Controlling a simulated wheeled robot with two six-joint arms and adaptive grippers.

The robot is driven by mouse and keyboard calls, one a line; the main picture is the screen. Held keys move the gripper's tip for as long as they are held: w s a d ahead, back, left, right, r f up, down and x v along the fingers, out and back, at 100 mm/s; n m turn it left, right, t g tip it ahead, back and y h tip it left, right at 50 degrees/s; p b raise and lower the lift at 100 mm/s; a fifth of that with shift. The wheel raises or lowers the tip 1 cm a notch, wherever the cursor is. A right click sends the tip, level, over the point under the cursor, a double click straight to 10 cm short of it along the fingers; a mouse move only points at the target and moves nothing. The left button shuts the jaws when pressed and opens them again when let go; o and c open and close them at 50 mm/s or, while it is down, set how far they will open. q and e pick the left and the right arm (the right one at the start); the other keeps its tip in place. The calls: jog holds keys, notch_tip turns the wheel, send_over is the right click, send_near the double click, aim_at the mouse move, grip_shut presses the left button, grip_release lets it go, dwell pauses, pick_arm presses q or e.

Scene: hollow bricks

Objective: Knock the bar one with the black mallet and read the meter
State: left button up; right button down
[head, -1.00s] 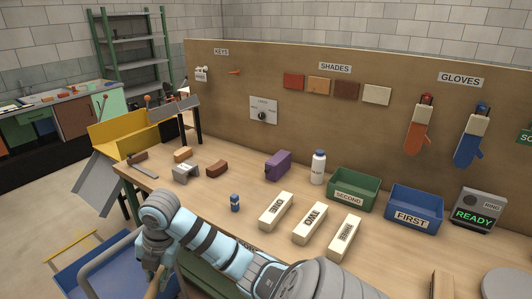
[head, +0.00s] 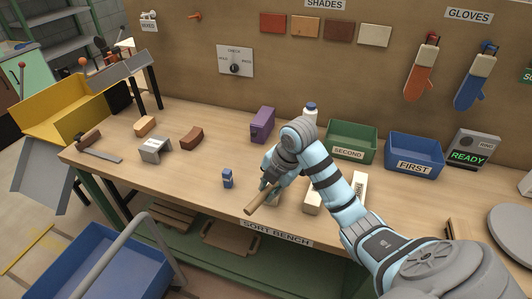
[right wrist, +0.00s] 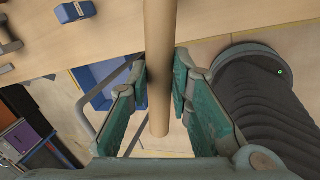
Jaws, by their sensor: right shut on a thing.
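My right gripper (head: 270,178) is shut on a round wooden handle (head: 262,199), which also shows between the fingers in the right wrist view (right wrist: 160,75). The head of the tool is hidden, so its black part does not show. The gripper is over the bench where the bars lie and covers most of bar one. Bar two (head: 313,200) and bar three (head: 359,190) are pale blocks partly hidden by my right arm. The meter (head: 472,151) is a grey box at the right with a green READY display. My left gripper is not in view.
A small blue item (head: 227,178) stands left of the gripper. A purple block (head: 262,124) and white bottle (head: 311,109) are behind it. Green SECOND (head: 348,154) and blue FIRST (head: 414,168) bins stand further right. A blue cart (head: 85,262) is at front left.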

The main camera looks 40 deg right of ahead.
jog(key=w+a+f+m+t+y+b, duration=0.1)
jog(key=w+a+f+m+t+b, duration=0.15)
jog(key=w+t+b, duration=0.45)
notch_tip(320, 180, up, 5)
jog(key=w+d+t+b, duration=0.15)
jog(key=t+b, duration=0.35)
jog(key=t, duration=0.5)
jog(key=shift+m+y, duration=0.35)
jog(key=shift+y, duration=0.05)
jog(key=f+b, duration=0.5)
jog(key=shift+s+d+f, duration=0.1)
jog(key=shift+d+f, duration=0.15)
notch_tip(320, 180, down, 4)
jog(key=b, duration=0.4)
notch_tip(320, 180, up, 8)
jog(key=p, duration=0.7)
jog(key=shift+r+p, duration=0.15)
jog(key=shift+p, duration=0.25)
